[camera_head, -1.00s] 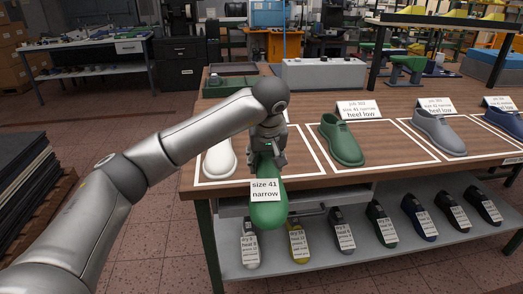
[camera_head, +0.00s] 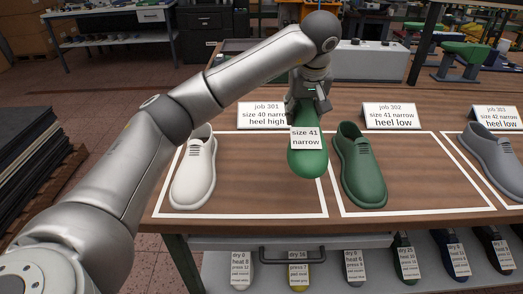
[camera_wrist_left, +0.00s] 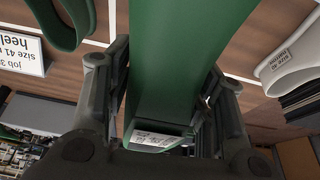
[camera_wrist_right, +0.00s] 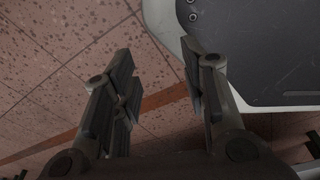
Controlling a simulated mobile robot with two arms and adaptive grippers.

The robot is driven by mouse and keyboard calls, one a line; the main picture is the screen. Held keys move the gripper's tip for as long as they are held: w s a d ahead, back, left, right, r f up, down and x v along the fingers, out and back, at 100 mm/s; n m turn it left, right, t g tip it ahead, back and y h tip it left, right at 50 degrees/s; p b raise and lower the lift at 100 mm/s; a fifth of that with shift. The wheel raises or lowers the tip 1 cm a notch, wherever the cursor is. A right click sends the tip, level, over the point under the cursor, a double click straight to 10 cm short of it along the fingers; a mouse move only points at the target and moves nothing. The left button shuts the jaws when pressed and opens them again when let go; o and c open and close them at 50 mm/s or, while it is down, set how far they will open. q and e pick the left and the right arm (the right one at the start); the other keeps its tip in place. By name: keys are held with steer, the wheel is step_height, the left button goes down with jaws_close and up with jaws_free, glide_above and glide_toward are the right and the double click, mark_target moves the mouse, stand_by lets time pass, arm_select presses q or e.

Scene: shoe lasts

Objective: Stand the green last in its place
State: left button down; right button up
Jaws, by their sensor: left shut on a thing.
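The green last (camera_head: 308,163) carries a white label reading "size 41 narrow" and hangs above the bench with its toe towards me. My left gripper (camera_head: 308,100) is shut on its upper end. In the left wrist view the last (camera_wrist_left: 175,70) runs between the two fingers of my left gripper (camera_wrist_left: 160,105). A green shoe (camera_head: 362,168) stands just to the right, in the outlined area with the card "job 302, size 41 narrow, heel low" (camera_head: 391,115). My right gripper (camera_wrist_right: 160,95) is open and empty over the floor, in the right wrist view.
A white shoe (camera_head: 194,170) stands in the left outlined area by the job 301 card (camera_head: 262,115). A grey shoe (camera_head: 488,152) stands at the right. Several labelled lasts lie on the shelf (camera_head: 325,274) below. Bare wood (camera_head: 420,175) shows right of the green shoe.

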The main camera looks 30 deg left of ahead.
arm_select(q)
steer(key=s+a+f, duration=0.1)
steer(key=a+f, duration=0.1)
steer(key=a, duration=0.2)
steer(key=s+a+f+p, duration=0.1)
steer(key=a+f, duration=0.2)
steer(key=a, duration=0.1)
steer(key=s+a+f, duration=0.1)
steer(key=a+f, duration=0.2)
steer(key=a, duration=0.1)
steer(key=shift+s+a+f, duration=0.1)
steer(key=shift+s+a, duration=0.15)
steer(key=shift+a+f, duration=0.35)
steer(key=shift+f, duration=0.1)
step_height(320, 180, down, 2)
steer(key=shift+s+a+f+p, duration=0.1)
steer(key=shift+s+p, duration=0.05)
steer(key=shift+p, duration=0.35)
steer(key=shift+f, duration=0.55)
arm_select(e)
steer(key=shift+g, duration=0.3)
steer(key=s, duration=0.1)
steer(key=s+r, duration=0.1)
steer(key=s, duration=0.1)
steer(key=s+r, duration=0.1)
steer(key=shift+s+d, duration=0.2)
